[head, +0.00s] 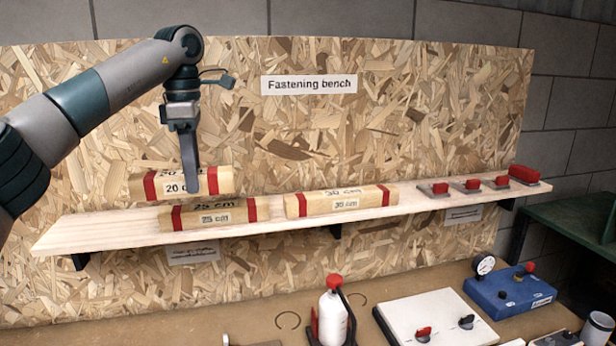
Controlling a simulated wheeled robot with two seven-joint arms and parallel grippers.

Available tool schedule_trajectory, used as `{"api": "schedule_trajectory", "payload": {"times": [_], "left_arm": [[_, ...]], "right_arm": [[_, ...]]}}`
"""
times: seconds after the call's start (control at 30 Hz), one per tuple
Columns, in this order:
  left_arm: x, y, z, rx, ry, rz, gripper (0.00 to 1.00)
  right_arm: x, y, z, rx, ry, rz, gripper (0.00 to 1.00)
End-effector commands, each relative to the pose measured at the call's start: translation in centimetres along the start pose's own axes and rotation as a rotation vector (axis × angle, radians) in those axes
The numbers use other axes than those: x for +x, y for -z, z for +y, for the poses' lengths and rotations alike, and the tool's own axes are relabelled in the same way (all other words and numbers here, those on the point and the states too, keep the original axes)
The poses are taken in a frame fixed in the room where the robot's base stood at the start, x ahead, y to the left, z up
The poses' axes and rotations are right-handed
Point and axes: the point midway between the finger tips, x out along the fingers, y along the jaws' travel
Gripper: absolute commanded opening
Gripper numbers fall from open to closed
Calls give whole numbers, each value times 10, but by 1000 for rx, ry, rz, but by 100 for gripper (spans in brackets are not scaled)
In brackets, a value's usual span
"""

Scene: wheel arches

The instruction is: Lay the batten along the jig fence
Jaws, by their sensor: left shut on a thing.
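My left gripper (190,178) points down and is shut on a wooden batten (217,182) with red bands and a "20 cm" label. A finger hides part of the label. The batten is level and appears just above the shelf, behind the 25 cm batten. A "25 cm" batten (180,217) and a "30 cm" batten (341,200) lie on the shelf to its right and front. I cannot make out a jig fence for sure. A white board (430,308) with small red and black clamps lies on the bench below. My right gripper is not in view.
The pale wooden shelf (110,236) runs along the chipboard wall, with several red-topped clamps (472,186) at its right. On the bench stand a white bottle (333,318) with a red cap and a blue block (510,293) with a dial gauge.

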Motion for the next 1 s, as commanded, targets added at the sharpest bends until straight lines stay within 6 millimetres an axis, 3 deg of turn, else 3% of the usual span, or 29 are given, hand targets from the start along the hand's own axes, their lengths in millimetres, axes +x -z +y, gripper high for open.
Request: {"api": "schedule_trajectory", "payload": {"times": [0.13,0.57,0.77,1.0], "left_arm": [[2,1,-2,14,0,0,8],[21,3,-18,122,0,-1,8],[41,6,-34,231,0,0,8],[88,12,-71,486,2,1,8]], "right_arm": [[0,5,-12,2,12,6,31],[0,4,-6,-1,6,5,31],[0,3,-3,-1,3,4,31],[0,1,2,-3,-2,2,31]]}}
